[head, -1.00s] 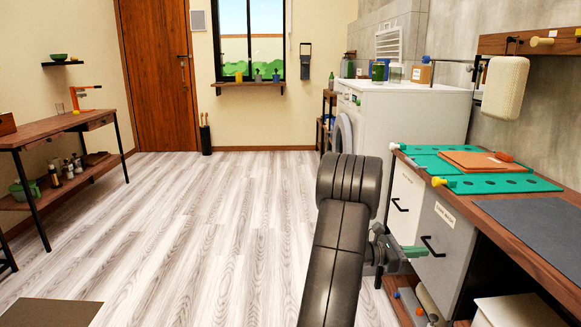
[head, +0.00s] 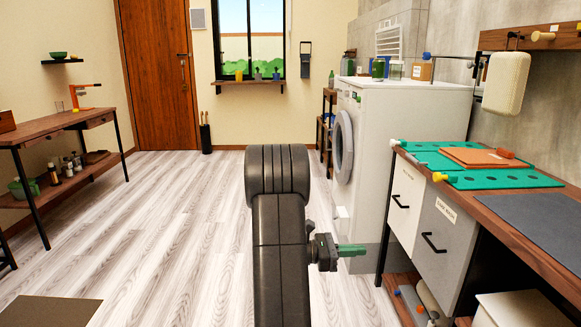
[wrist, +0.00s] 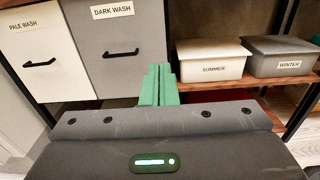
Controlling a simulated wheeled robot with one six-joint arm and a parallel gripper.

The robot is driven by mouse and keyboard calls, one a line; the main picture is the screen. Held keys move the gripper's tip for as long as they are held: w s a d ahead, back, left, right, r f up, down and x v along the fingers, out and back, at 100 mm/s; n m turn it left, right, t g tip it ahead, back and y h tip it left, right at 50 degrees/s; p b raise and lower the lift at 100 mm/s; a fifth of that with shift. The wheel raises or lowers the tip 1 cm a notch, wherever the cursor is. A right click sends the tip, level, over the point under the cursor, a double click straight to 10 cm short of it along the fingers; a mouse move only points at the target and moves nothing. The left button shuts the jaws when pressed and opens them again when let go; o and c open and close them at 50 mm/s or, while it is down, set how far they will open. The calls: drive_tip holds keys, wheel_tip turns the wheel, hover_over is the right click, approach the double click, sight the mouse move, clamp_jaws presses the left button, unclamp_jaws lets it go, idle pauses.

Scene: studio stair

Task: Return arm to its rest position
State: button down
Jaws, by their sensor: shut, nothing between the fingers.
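My gripper (head: 350,250) shows in the head view to the right of my dark arm, above the floor and left of the drawers. Its green fingers are closed together with nothing between them. In the wrist view the shut fingers (wrist: 159,86) point at the front of the dark wash drawer (wrist: 120,50), apart from its handle as far as I can tell. My arm stands upright in the middle of the head view and hides part of the floor.
The pale wash drawer (head: 405,198) and the workbench (head: 530,232) with green mats stand at right. A white washing machine (head: 400,130) is behind them. Lidded summer (wrist: 212,60) and winter (wrist: 280,57) boxes sit on a shelf.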

drive_tip(key=a+p, duration=0.2)
drive_tip(key=a, duration=0.6)
drive_tip(key=shift+s, duration=0.15)
